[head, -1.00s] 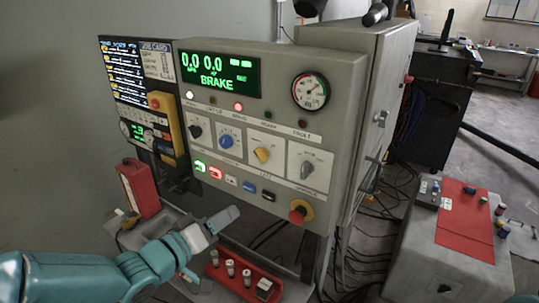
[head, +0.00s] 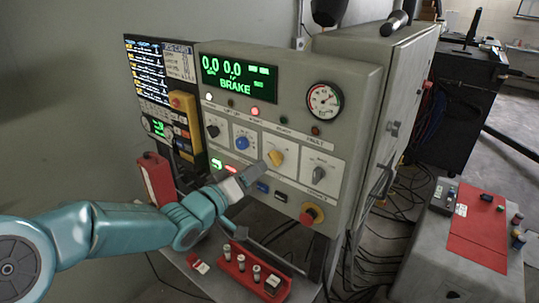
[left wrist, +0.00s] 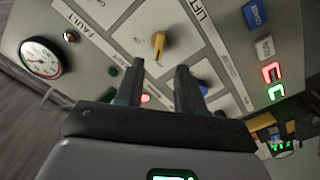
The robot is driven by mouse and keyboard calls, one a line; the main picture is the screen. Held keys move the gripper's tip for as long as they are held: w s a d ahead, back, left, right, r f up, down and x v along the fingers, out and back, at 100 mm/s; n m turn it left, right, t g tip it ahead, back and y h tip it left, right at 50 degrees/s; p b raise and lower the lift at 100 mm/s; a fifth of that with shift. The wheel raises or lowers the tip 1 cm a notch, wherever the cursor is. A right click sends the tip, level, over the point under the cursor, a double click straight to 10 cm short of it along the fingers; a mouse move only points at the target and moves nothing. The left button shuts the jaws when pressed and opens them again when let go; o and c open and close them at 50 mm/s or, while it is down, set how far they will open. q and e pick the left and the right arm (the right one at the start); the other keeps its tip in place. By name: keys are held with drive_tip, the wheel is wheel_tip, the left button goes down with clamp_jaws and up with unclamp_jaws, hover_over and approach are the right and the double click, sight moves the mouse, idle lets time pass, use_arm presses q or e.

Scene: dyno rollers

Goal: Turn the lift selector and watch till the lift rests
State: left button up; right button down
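The grey control panel (head: 365,85) carries a row of knobs: black (head: 212,131), blue (head: 242,143), yellow (head: 276,158) and grey (head: 318,174). In the left wrist view, the word LIFT shows near the yellow knob (left wrist: 158,45); which knob it names I cannot tell. My left gripper (head: 250,200) is open and empty, before the lower panel. Its two fingers stand apart in the left wrist view (left wrist: 160,88), with the yellow knob beyond them, not touched. The green display (head: 238,78) reads 0.0, 0.0 and BRAKE. I cannot identify the lift itself. My right gripper is out of view.
A red emergency button (head: 309,214) sits at the panel's lower right, and a round gauge (head: 324,101) above. A red tray (head: 253,271) with small cylinders lies below. A grey box with a red plate (head: 478,230) stands at right; cables hang between.

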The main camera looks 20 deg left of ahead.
sight(271, 159)
use_arm(q)
drive_tip(key=p+x, duration=0.1)
drive_tip(key=x, duration=0.5)
drive_tip(key=shift+w+d+p, duration=0.1)
drive_tip(key=shift+w+p, duration=0.15)
drive_tip(key=shift+p, duration=0.05)
drive_tip(key=shift+d, duration=0.1)
